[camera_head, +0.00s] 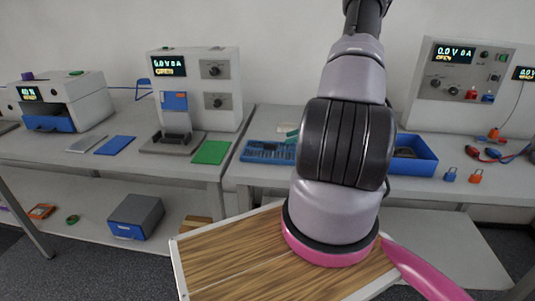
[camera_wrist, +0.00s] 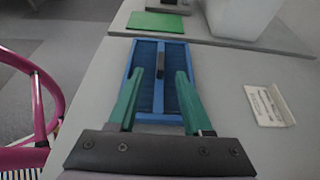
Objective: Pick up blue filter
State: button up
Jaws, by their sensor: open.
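The blue filter (camera_wrist: 147,104) is a flat blue frame with dark panels, a blue middle bar and a small black grip. It lies on the grey bench and also shows in the head view (camera_head: 262,152), left of my arm. My gripper (camera_wrist: 160,72) is open, with its two green fingers over the filter, one on each side of its middle bar. In the wrist view the fingers cover part of the filter. I cannot tell how high the fingertips are above it. In the head view my arm hides most of the gripper.
A green plate (camera_wrist: 158,22) lies beyond the filter, near a bench gap. A white label (camera_wrist: 268,104) stands to its right. In the head view, a blue bin (camera_head: 414,160) is right of my arm, and a blue plate (camera_head: 115,145) lies on the left bench.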

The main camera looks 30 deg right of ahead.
aim_at(271, 144)
jog(key=x, duration=0.8)
jog(key=shift+w+a+f, duration=0.2)
jog(key=shift+w, duration=0.1)
grip_shut()
